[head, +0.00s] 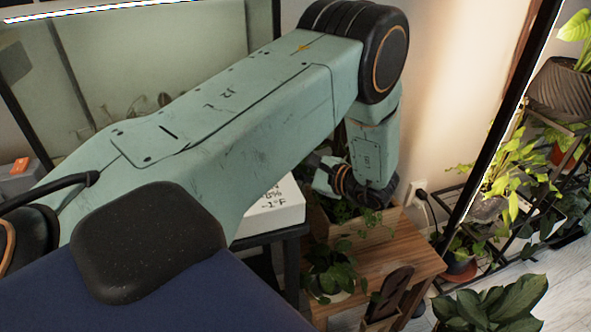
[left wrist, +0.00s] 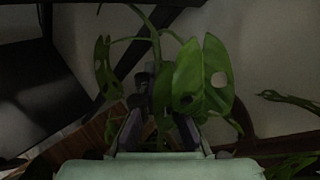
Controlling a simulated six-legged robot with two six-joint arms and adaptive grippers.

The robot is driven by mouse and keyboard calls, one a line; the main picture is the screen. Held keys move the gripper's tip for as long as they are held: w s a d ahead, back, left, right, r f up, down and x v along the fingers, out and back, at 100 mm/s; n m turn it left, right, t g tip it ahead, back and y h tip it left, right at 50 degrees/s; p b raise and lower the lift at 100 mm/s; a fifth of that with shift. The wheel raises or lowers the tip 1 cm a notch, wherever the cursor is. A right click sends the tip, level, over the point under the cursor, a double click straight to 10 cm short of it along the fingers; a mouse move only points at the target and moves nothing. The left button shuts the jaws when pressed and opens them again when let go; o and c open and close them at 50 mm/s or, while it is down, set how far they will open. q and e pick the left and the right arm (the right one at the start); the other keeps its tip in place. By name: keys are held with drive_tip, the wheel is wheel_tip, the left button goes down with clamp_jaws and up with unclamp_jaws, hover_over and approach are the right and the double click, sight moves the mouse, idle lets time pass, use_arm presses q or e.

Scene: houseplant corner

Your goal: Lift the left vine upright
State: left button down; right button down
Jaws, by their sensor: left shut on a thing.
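My left gripper (left wrist: 150,105) shows in the left wrist view, shut on a vine stem between its dark fingers. The left vine (left wrist: 202,78) has large green leaves with holes, right of and in front of the fingers. Its thin stem arches above them, and smaller leaves hang at the left. In the head view, my left arm reaches over to the wooden stand, and its wrist bends down there. The fingers and the gripped stem are hidden from the head view. My right gripper is in neither view.
A wooden stand (head: 405,262) carries a planter with trailing leaves (head: 372,222) and a leafy potted plant (head: 332,272). A white box (head: 275,212) sits on a dark table left of it. Shelved plants (head: 510,165) and a dark frame stand at the right.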

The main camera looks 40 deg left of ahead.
use_arm(q)
drive_tip(key=shift+w+d+r+m+p, duration=0.2)
drive_tip(key=shift+w+r+m+p, duration=0.2)
drive_tip(key=shift+p, duration=0.3)
drive_tip(key=shift+w+d+r+y+p, duration=0.25)
drive_tip(key=shift+w+r+y+p, duration=0.1)
drive_tip(key=shift+w+y+p, duration=0.1)
drive_tip(key=shift+s, duration=0.1)
drive_tip(key=c, duration=1.6)
unclamp_jaws()
drive_tip(key=shift+d, duration=0.1)
drive_tip(key=shift+o, duration=0.7)
